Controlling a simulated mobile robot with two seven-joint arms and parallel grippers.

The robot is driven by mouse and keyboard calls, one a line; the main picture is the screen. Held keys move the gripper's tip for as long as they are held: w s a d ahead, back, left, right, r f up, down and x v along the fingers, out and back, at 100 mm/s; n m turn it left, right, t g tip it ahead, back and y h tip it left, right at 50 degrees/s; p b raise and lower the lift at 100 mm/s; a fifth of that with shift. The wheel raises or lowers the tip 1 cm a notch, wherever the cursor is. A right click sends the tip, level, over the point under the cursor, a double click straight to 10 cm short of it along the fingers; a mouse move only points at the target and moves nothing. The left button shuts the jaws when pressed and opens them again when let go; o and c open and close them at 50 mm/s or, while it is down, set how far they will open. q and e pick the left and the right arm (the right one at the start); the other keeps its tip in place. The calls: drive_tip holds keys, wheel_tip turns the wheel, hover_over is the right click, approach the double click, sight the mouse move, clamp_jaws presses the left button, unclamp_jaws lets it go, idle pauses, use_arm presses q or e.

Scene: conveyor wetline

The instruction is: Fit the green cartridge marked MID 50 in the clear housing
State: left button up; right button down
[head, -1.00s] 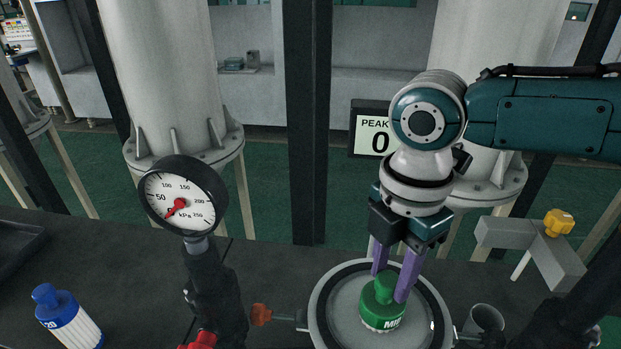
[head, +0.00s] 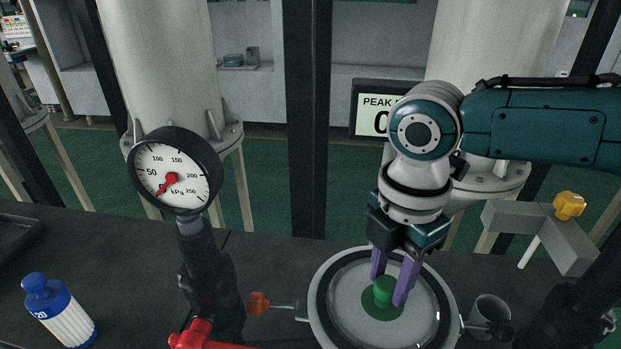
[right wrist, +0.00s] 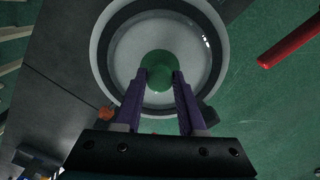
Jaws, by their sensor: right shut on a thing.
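The green cartridge (head: 376,309) stands in the middle of the round housing (head: 318,300). Only its knob and flat green top show in the head view; its side and label are hidden. My right gripper (head: 390,291) points down with its purple fingers shut on the knob. In the right wrist view, the fingers (right wrist: 161,80) close on the green knob (right wrist: 158,62) inside the round rim. I cannot tell how deep the cartridge's bottom sits. My left gripper is not in view.
A pressure gauge (head: 172,172) on a dark stem and a red handle (head: 205,338) stand left of the housing. A grey cup (head: 488,313) and a yellow knob (head: 569,205) are at the right.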

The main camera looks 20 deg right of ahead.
drive_tip(key=shift+f+b, duration=1.6)
drive_tip(key=shift+f, duration=0.6)
drive_tip(key=shift+c, duration=2)
unclamp_jaws()
wheel_tip(320, 180, up, 10)
drive_tip(key=shift+r+p, duration=0.1)
drive_tip(key=shift+p, duration=0.55)
